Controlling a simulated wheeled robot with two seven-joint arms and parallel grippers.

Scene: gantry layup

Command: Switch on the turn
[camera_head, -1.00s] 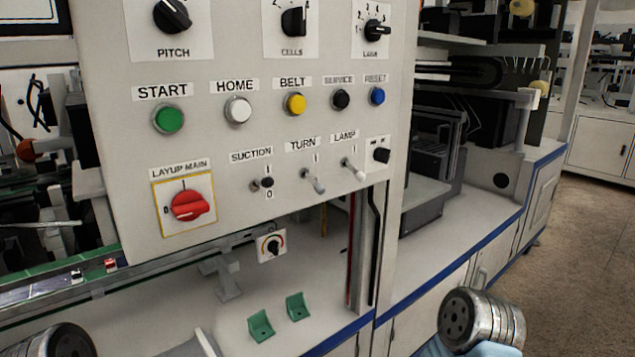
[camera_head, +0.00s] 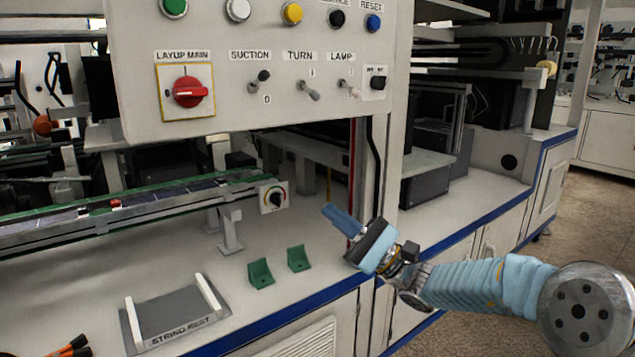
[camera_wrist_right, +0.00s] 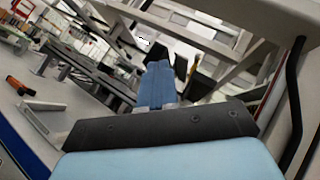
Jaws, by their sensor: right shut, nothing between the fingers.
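The TURN switch (camera_head: 308,91) is a small metal toggle on the panel, under the TURN label (camera_head: 300,56), between the SUCTION toggle (camera_head: 259,81) and the LAMP toggle (camera_head: 349,89). Its lever points down and to the right, away from the "I" mark above it. My right gripper (camera_head: 337,218) is below the panel, with its blue fingers together, empty and pointing up and left. It is well apart from the switch. The right wrist view shows the shut blue fingers (camera_wrist_right: 157,84) but not the switch. My left gripper is in neither current view.
The red LAYUP MAIN knob (camera_head: 189,92) is left on the panel. A post with a black cable (camera_head: 375,160) stands just behind my right gripper. A small dial (camera_head: 273,197), green brackets (camera_head: 261,273) and the STRING REST tray (camera_head: 174,317) are on or above the bench.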

